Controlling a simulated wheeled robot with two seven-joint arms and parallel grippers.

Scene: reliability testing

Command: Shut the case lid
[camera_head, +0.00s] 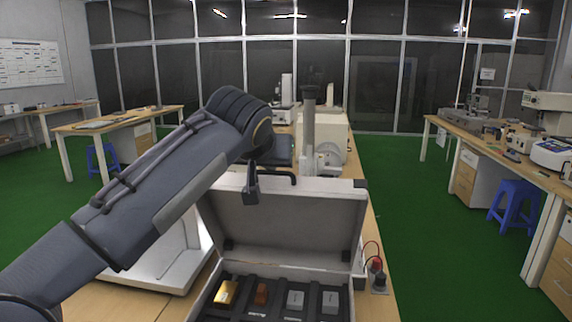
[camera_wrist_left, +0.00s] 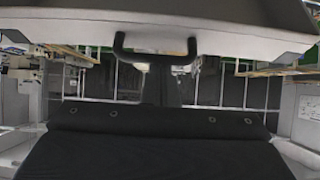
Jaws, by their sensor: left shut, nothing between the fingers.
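The case (camera_head: 205,300) stands open on the table, with several blocks in its dark tray. Its pale lid (camera_head: 290,222) stands up, leaning back, with a black handle (camera_head: 282,176) on its top edge. My left gripper (camera_head: 251,197) is shut and empty, pointing down at the lid's top edge, left of the handle's middle in the head view. In the left wrist view, the lid's edge (camera_wrist_left: 235,42) crosses the top with the handle (camera_wrist_left: 155,60) on it; my dark fingers (camera_wrist_left: 162,75) reach toward the handle. I cannot tell whether they touch. My right gripper is out of view.
A red and black device with cables (camera_head: 377,275) sits close to the right of the case. White equipment (camera_head: 165,262) stands to the left under my arm. A grey column (camera_head: 309,120) and other machines stand behind the lid.

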